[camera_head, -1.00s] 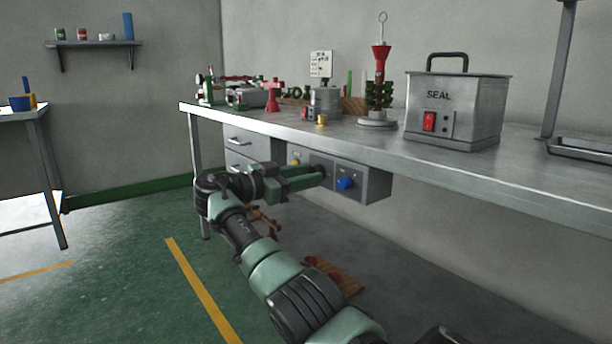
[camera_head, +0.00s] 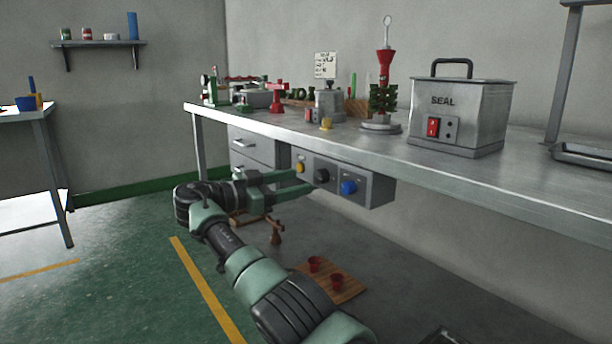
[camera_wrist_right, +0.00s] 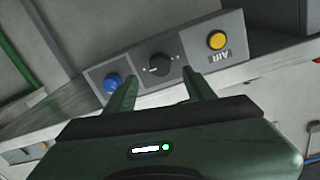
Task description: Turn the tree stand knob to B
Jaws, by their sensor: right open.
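A control panel (camera_head: 379,190) hangs under the front edge of the bench, with a black knob (camera_head: 321,176) in its middle. In the right wrist view the black knob (camera_wrist_right: 156,66) carries a pale pointer mark; I cannot read a letter B or which setting it points to. My right gripper (camera_head: 309,179) is open in front of the panel. In the wrist view its fingertips (camera_wrist_right: 160,78) are spread on either side of the knob's lower edge, with nothing held. I cannot tell whether they touch the knob. My left gripper is not in view.
A yellow button (camera_wrist_right: 217,40) beside an AIR label and a blue button (camera_wrist_right: 113,83) flank the knob. Drawers (camera_head: 252,147) adjoin the panel. The bench top (camera_head: 440,160) overhangs it. A wooden board (camera_head: 345,290) with red cups lies on the floor below.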

